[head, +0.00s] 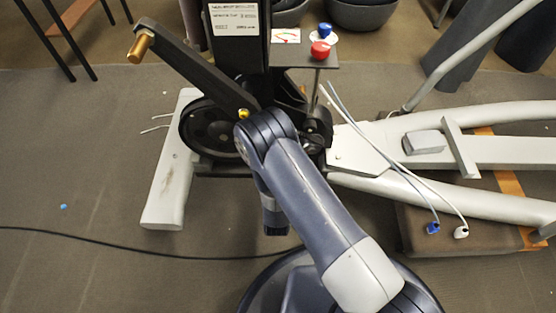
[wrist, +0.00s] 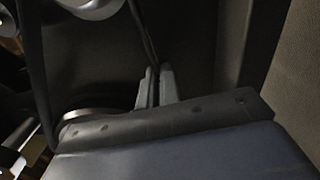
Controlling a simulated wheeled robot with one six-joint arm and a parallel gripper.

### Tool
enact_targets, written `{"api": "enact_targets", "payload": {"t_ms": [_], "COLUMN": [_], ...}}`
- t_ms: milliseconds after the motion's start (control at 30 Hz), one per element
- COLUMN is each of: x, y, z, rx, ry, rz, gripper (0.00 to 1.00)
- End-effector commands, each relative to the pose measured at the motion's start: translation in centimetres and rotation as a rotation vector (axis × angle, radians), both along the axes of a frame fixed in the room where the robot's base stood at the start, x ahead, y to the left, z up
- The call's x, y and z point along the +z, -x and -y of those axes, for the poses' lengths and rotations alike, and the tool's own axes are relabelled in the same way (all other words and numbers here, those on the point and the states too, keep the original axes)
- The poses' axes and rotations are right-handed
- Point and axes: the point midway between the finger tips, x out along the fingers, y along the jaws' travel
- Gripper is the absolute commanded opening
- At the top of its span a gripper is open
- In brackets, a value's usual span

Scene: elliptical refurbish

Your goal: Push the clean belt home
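In the wrist view the two grey fingers of my gripper (wrist: 156,88) are close together, with a dark strip between them. This strip runs up into a thin black belt (wrist: 146,35), so my gripper appears shut on the belt. Another dark strand (wrist: 37,75) curves down the left side; I cannot tell if it is the same belt. A round pulley-like edge (wrist: 88,114) shows left of the fingers, partly hidden. In the head view my arm hides the gripper and belt; the large black wheel (head: 207,128) of the elliptical shows left of my arm.
A black crank arm (head: 190,72) with a brass end reaches up left. A small shelf (head: 318,55) holds red and blue knobs. A black cord (head: 130,247) crosses the floor, which is mostly clear at left.

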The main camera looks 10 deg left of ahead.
Motion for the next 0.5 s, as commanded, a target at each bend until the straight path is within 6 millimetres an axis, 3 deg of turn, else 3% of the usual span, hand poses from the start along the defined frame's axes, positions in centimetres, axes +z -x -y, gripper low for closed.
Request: {"api": "enact_targets", "payload": {"t_ms": [500], "x": [0.01], "y": [-0.56], "z": [-0.15], "rx": [0.000], "ry": [0.000], "rz": [0.000], "gripper": [0.00]}}
